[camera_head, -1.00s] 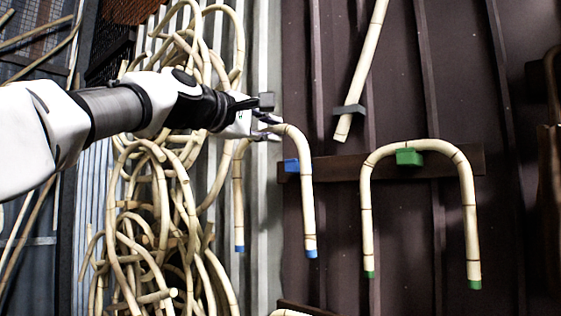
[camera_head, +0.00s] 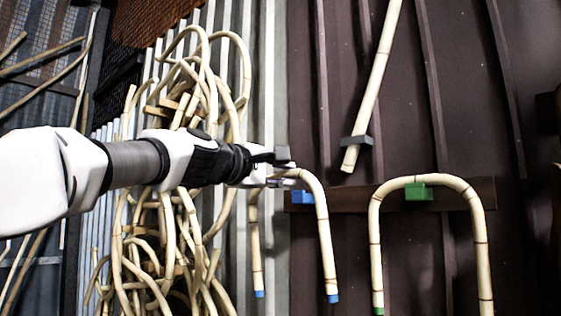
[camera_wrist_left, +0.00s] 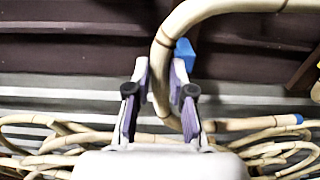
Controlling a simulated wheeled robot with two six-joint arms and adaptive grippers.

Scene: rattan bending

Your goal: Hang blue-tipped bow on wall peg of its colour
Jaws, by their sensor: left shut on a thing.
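The blue-tipped bow (camera_head: 322,230) is a pale rattan arch with both legs hanging down, blue at their ends. My right gripper is not in view.
A green-tipped bow (camera_head: 471,220) hangs on the green peg (camera_head: 418,192) to the right, on the same wooden rail (camera_head: 350,198). A straight rattan pole (camera_head: 372,85) rests at a grey bracket (camera_head: 356,141) above. Tangled rattan (camera_head: 165,225) hangs at the left.

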